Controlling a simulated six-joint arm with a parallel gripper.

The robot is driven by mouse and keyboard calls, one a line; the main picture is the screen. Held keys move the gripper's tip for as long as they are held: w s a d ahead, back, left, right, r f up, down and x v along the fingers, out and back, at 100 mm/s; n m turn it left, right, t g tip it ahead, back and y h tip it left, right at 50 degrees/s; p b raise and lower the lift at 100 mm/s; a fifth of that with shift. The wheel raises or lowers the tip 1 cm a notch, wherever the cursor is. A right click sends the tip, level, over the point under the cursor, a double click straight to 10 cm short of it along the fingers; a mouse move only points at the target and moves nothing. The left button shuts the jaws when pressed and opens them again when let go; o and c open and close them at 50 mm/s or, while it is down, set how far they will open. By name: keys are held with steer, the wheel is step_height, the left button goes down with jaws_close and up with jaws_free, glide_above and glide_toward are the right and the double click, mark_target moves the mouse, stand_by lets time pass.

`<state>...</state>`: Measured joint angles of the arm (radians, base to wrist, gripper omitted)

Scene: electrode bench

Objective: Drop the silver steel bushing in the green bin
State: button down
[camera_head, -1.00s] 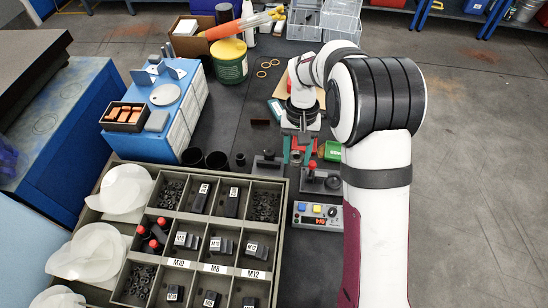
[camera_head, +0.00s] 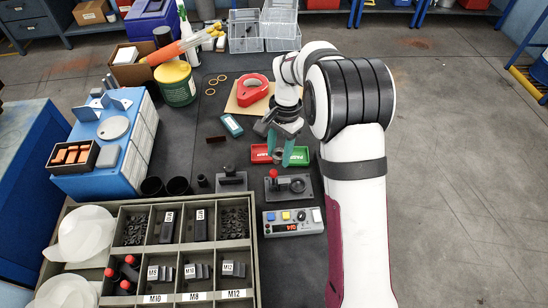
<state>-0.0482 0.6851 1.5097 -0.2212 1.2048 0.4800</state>
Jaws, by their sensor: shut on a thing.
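The green bin (camera_head: 299,155) is a small open tray on the dark bench, right beside a red bin (camera_head: 260,154). My gripper (camera_head: 278,157) points down just above the place where the two bins meet, its teal fingers covering part of both. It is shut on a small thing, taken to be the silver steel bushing. The bushing itself is hidden or too small to make out between the fingers. I cannot tell the exact height of the fingertips above the bins.
A joystick box (camera_head: 293,187) and a control panel (camera_head: 293,222) stand in front of the bins. A red tape dispenser (camera_head: 253,88) lies behind. A divided parts tray (camera_head: 252,262) fills the front left. Bare bench lies left of the red bin.

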steer(key=shift+w+d+f+m+t, duration=0.35)
steer(key=shift+w+d+f+m, duration=0.7)
steer(key=shift+m, duration=2.4)
steer(key=shift+w+d+f+m+t, duration=0.5)
steer(key=shift+w+f+m, duration=0.95)
steer(key=shift+m, duration=1.95)
steer(key=shift+w+d+f+m+t, duration=0.25)
steer(key=shift+w+d+f+m, duration=0.95)
steer(key=shift+m, duration=2.25)
steer(key=shift+s+a+f, duration=0.15)
steer(key=shift+f, duration=0.3)
steer(key=shift+s+a+f, duration=0.1)
steer(key=shift+f, duration=0.35)
steer(key=shift+c, duration=1.5)
jaws_free()
steer(key=shift+r, duration=0.1)
step_height(320, 180, up, 16)
steer(key=s, duration=0.1)
steer(key=shift+s+d+f, duration=0.25)
steer(key=shift+s+d, duration=0.1)
steer(key=shift+d, duration=0.05)
